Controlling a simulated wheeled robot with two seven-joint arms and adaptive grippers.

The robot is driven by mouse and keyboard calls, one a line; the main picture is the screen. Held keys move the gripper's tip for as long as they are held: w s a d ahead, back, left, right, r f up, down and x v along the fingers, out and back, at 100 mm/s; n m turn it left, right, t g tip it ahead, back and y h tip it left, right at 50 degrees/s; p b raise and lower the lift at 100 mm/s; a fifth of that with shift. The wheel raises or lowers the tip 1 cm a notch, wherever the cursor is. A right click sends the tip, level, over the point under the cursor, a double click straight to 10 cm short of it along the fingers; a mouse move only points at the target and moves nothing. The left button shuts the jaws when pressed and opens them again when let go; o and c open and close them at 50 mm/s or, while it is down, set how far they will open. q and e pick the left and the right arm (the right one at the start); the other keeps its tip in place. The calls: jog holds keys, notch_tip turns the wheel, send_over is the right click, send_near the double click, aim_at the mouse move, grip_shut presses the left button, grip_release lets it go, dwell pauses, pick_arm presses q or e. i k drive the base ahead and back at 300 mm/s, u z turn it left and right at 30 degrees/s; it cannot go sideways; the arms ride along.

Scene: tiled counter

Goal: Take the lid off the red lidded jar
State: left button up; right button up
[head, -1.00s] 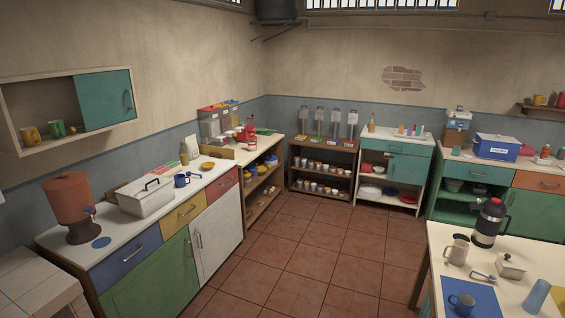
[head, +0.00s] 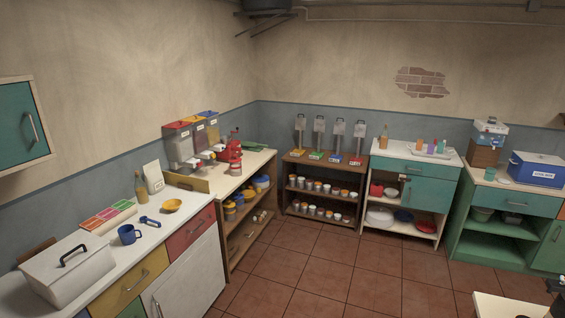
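A small red rounded vessel (head: 376,189) stands on the upper open shelf of the white and teal cabinet at the back. It may be the red lidded jar, but it is too small to make out a lid.
A white and teal cabinet (head: 416,168) stands beside a brown shelf unit (head: 285,196) of small pots. A red grinder (head: 235,156) stands on the left-hand counter. The white lidded box (head: 68,275) is nearer. The tiled floor (head: 310,265) ahead is clear.

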aim_at(235, 159)
jog(key=i, duration=5)
jog(key=z, duration=0.45)
jog(key=i, duration=1.7)
jog(key=u, duration=2.05)
jog(key=i, duration=0.7)
jog(key=u, duration=1.45)
